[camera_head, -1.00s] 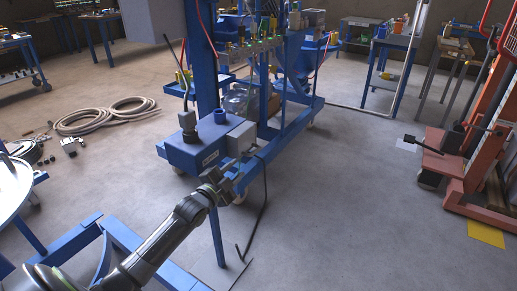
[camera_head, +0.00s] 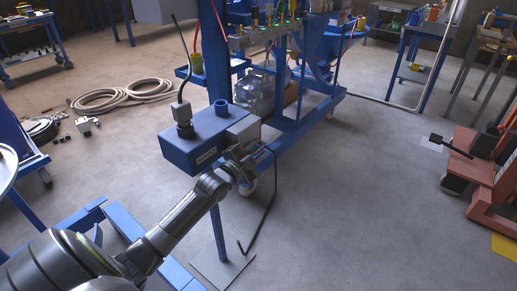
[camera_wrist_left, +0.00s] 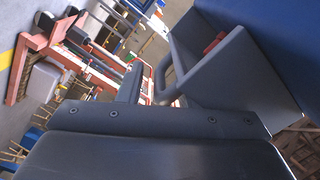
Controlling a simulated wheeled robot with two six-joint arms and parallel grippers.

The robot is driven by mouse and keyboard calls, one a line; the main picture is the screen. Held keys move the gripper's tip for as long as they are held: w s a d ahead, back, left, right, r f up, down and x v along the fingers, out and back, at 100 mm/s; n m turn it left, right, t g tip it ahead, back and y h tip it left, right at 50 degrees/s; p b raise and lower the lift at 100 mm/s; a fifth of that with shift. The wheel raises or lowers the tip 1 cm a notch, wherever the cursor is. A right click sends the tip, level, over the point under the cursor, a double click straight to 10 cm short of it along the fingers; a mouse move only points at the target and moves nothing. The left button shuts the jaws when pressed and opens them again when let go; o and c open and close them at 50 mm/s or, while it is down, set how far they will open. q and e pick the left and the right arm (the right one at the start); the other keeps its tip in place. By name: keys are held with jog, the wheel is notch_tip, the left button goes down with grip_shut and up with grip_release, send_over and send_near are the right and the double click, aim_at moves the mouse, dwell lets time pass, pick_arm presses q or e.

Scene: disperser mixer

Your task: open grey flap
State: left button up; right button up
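The grey flap (camera_head: 243,131) is on the right end of a blue box (camera_head: 195,141) with a dark cable on top. In the left wrist view the flap (camera_wrist_left: 240,80) is a large grey panel beside a blue surface, with a grey loop handle (camera_wrist_left: 167,72) and a small red part near its upper edge. My left gripper (camera_head: 238,157) is just below and in front of the flap. In the left wrist view its fingers (camera_wrist_left: 160,88) look apart, with the handle around the gap between them. I cannot tell whether they touch it. My right gripper is not in view.
The blue frame (camera_head: 310,110) with bottles and valves stands behind the box. A black cable (camera_head: 262,210) hangs to the floor. Coiled hoses (camera_head: 120,95) lie at left and an orange lift (camera_head: 480,170) stands at right. The floor between is mostly clear.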

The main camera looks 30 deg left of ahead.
pick_arm(q)
jog(key=shift+c, duration=0.6)
jog(key=shift+s, duration=0.1)
jog(key=c, duration=0.5)
jog(key=shift+f, duration=0.15)
grip_shut()
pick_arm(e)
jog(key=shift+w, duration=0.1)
pick_arm(q)
jog(key=shift+s, duration=0.1)
